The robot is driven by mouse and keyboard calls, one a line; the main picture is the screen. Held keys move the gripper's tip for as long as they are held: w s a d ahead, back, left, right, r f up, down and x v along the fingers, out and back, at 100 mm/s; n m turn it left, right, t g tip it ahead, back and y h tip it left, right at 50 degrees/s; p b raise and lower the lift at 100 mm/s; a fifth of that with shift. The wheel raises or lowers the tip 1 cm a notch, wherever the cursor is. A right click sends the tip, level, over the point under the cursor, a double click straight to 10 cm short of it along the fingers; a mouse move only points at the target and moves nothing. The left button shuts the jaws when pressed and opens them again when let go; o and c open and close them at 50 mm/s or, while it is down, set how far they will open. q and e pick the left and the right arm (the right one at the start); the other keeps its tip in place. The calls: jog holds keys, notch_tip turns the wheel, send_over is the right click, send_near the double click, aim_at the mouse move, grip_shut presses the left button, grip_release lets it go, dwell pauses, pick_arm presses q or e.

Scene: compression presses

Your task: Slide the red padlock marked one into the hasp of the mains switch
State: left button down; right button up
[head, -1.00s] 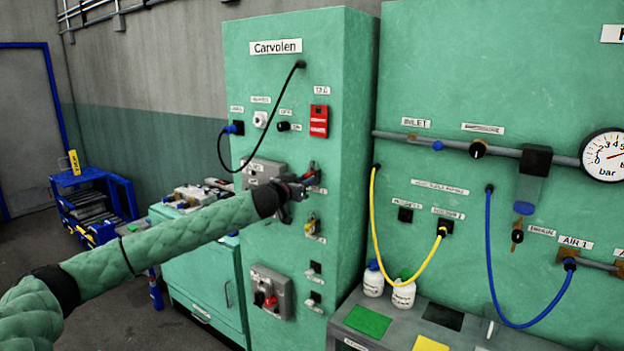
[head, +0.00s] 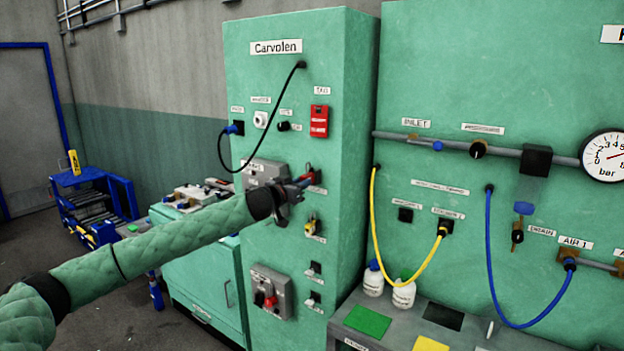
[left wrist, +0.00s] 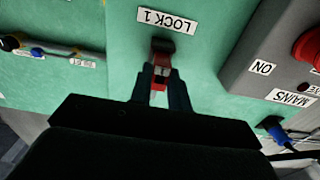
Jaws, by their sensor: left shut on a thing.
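The red padlock (head: 313,174) is at the top hook on the right side of the green Carvolen cabinet front. In the left wrist view the red padlock (left wrist: 161,62) is just below the LOCK 1 label. My left gripper (head: 302,184) is shut on it; the fingers (left wrist: 163,85) lie on both sides of its body. I cannot tell whether the shackle still rests on the hook. The grey mains switch box (head: 262,170) is left of the gripper, partly hidden by my wrist. In the left wrist view the mains switch (left wrist: 272,70) is at right, upside down, with a red knob. Its hasp cannot be made out.
A yellow padlock (head: 311,227) hangs below the gripper, with small hooks under it. A second grey switch box (head: 271,290) is lower on the cabinet. A black cable (head: 262,110) loops above the mains box. A panel with hoses stands at right.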

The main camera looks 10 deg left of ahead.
pick_arm(q)
jog(key=shift+s+a, duration=0.15)
jog(key=shift+s, duration=0.25)
jog(key=shift+s, duration=0.2)
jog(key=shift+s+a, duration=0.1)
dwell(0.5)
jog(key=shift+v, duration=1.95)
